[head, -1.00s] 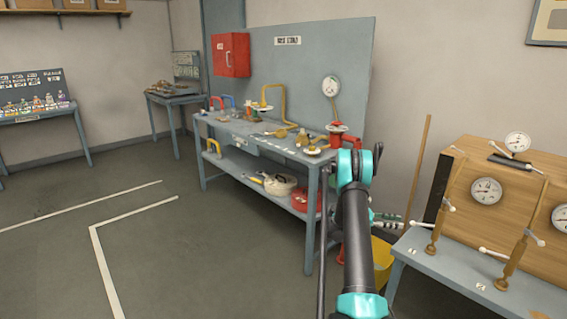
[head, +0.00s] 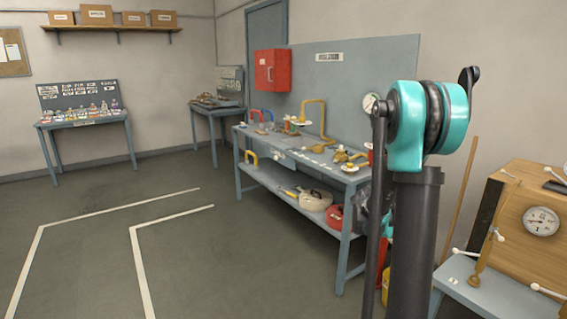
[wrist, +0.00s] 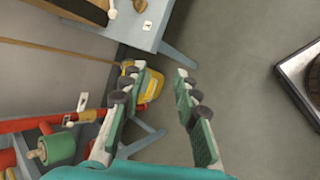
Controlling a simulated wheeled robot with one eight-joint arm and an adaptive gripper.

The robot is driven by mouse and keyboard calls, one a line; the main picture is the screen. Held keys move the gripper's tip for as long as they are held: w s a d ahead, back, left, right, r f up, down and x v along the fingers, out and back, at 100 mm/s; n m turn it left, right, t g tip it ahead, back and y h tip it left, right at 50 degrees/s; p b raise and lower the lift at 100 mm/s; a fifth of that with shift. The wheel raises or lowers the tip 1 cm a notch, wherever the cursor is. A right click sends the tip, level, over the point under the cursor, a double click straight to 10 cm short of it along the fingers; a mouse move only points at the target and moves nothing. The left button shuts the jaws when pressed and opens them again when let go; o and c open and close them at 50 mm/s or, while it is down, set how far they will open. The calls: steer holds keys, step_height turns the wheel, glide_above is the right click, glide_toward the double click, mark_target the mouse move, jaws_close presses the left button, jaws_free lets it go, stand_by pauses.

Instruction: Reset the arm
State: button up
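My gripper (wrist: 158,105) shows in the wrist view with its two green-padded fingers spread apart. The gripper itself cannot be made out in the head view.
A wooden gauge panel (head: 530,235) stands on a grey table at the right. A yellow bucket (wrist: 152,84) is below the gripper. A red cabinet (head: 272,70) hangs behind the workbench. The floor (head: 90,265) at the left is open, with white lines.

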steer(key=s+a+f+m+t+y, duration=0.2)
steer(key=s+a+m+y, duration=0.5)
steer(key=s+a, duration=1.3)
steer(key=a+t+y, duration=0.1)
steer(key=a, duration=0.2)
steer(key=shift+s+f+y, duration=0.3)
steer(key=shift+s+f, duration=0.05)
steer(key=shift+f, duration=0.05)
